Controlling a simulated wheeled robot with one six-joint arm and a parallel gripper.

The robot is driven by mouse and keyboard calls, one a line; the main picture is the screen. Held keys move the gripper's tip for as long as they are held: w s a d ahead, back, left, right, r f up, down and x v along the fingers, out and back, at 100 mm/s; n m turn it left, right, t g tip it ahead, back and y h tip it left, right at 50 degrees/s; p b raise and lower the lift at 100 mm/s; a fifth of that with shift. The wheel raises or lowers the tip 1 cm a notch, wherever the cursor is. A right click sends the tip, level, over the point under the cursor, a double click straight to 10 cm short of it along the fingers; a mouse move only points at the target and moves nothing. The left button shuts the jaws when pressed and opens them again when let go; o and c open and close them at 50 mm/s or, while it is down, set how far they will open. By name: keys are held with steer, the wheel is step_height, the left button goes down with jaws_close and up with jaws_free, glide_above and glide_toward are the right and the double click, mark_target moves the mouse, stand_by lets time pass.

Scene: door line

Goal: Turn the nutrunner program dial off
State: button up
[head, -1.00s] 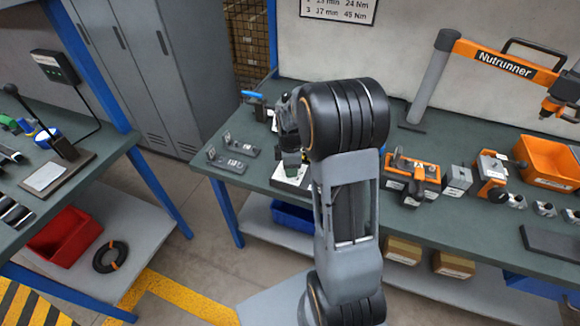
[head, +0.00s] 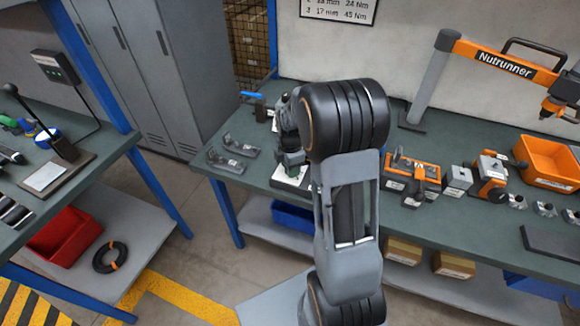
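The orange nutrunner arm (head: 497,60), lettered "Nutrunner", stands on a grey post at the back right of the bench. I cannot make out a program dial for certain; my arm hides part of the bench. My gripper (head: 291,168) is at the left part of the bench, partly behind my own arm. It points down over a small plate with a white label (head: 287,178). Its fingers are too small and too hidden to tell whether they are open or shut, or whether they touch anything.
Two grey brackets (head: 238,146) lie left of my gripper, and a blue-handled part (head: 251,95) is behind them. Orange-and-grey fixtures (head: 411,180) and an orange bin (head: 546,162) stand to the right. A blue post (head: 88,62) rises at the left bench.

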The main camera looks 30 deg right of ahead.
steer(key=o, duration=0.9)
steer(key=shift+o, duration=0.2)
step_height(320, 180, up, 14)
stand_by(0.5)
